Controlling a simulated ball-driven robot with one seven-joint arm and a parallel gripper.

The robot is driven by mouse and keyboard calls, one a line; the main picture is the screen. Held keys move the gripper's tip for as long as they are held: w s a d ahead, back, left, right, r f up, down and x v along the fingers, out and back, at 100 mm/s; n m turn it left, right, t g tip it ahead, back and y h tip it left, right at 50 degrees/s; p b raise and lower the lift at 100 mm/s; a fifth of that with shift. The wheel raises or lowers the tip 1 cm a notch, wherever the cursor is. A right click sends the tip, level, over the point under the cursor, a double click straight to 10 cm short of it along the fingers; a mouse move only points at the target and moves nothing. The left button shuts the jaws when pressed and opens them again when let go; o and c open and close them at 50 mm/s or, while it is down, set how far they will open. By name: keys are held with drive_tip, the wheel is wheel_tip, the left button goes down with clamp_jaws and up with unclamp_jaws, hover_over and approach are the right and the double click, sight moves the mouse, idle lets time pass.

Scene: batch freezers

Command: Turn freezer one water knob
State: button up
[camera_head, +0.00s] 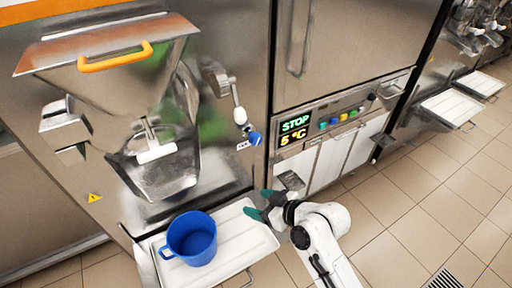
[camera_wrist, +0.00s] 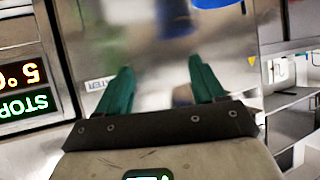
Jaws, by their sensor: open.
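The blue water knob (camera_head: 255,138) is on the front of the left freezer in the head view, beside a small white label. The label (camera_wrist: 97,84) shows upside down in the wrist view, left of my fingers. I cannot make out the knob there. My gripper (camera_head: 259,203) is below the knob, in front of the freezer and by the right end of the white tray. Its two green fingers (camera_wrist: 160,85) are apart with nothing held between them, facing the steel panel.
A blue bucket (camera_head: 192,240) stands on the white tray (camera_head: 240,235). A lever with a white handle (camera_head: 239,115) hangs just left of the knob. A lit display (camera_head: 294,132) and coloured buttons are to the right. Tiled floor is clear at the lower right.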

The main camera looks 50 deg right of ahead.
drive_tip(key=w+d+r+m+t+h+b, duration=0.1)
drive_tip(key=w+d+r+t+h+b, duration=0.1)
drive_tip(key=w+d+t+h, duration=0.3)
drive_tip(key=m, duration=0.2)
approach(257, 142)
drive_tip(key=shift+t, duration=0.3)
drive_tip(key=p+x, duration=0.2)
drive_tip(key=x, duration=0.7)
drive_tip(key=shift+s+d+f, duration=0.1)
drive_tip(key=shift+w+d+f+p, duration=0.15)
drive_tip(key=shift+w+p, duration=0.2)
drive_tip(key=shift+w, duration=0.35)
drive_tip(key=c, duration=1)
